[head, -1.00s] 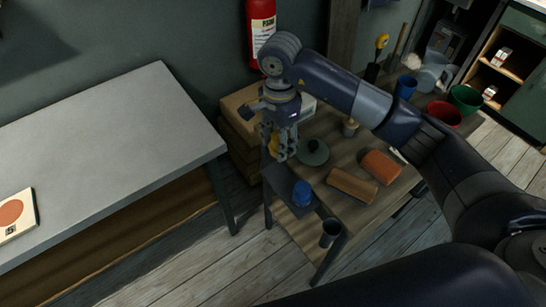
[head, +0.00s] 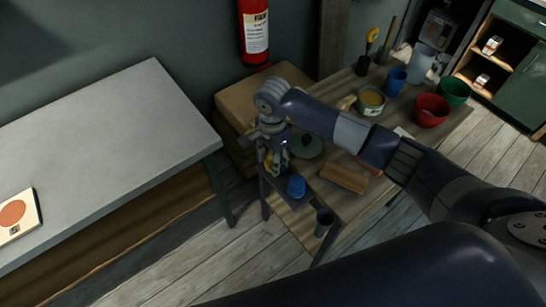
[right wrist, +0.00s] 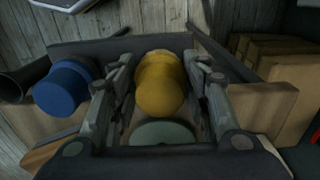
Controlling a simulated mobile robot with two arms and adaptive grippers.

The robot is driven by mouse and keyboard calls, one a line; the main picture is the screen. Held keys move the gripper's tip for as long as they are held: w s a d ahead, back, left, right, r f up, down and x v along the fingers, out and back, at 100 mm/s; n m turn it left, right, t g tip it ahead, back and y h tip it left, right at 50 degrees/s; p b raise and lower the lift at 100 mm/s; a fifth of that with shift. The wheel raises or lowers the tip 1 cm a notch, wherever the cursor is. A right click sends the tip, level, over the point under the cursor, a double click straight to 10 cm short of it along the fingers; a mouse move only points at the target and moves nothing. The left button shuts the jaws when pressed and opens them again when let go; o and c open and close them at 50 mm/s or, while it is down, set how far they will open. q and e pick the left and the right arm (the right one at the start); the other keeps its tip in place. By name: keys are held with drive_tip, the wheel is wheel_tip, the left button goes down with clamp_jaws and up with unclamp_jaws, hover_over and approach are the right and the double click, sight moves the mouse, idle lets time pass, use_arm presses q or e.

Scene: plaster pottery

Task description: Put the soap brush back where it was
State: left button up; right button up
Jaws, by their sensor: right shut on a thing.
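My right gripper (head: 270,168) is shut on a rounded yellow thing, probably the soap brush (right wrist: 160,82). In the head view only a bit of it shows between the fingers. It is over or at the dark narrow shelf (head: 312,201) on the table's near-left end; I cannot tell if it touches. A similar blue rounded thing (head: 296,187) stands on that shelf beside it, also seen in the right wrist view (right wrist: 62,88). The brush's lower part is hidden. My left gripper is not in view.
A dark cup (head: 324,222) hangs at the shelf's near end. A green lid (head: 308,147) and a brown block (head: 343,179) lie on the wooden table. Cardboard boxes (head: 245,98) stand behind the gripper. A red bowl (head: 432,111) and tub (head: 371,102) are farther right.

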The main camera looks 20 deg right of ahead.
drive_tip(key=shift+f, duration=0.15)
drive_tip(key=o, duration=0.8)
drive_tip(key=shift+o, duration=1.1)
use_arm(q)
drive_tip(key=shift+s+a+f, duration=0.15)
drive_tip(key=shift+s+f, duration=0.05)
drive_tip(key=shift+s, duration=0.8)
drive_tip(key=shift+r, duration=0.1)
use_arm(e)
wheel_tip(320, 180, up, 11)
drive_tip(key=b, duration=0.3)
drive_tip(key=shift+w+r, duration=0.15)
drive_tip(key=shift+r, duration=0.05)
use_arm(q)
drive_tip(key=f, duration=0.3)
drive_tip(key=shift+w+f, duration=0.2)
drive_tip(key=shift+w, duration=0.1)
use_arm(e)
drive_tip(key=shift+r, duration=0.45)
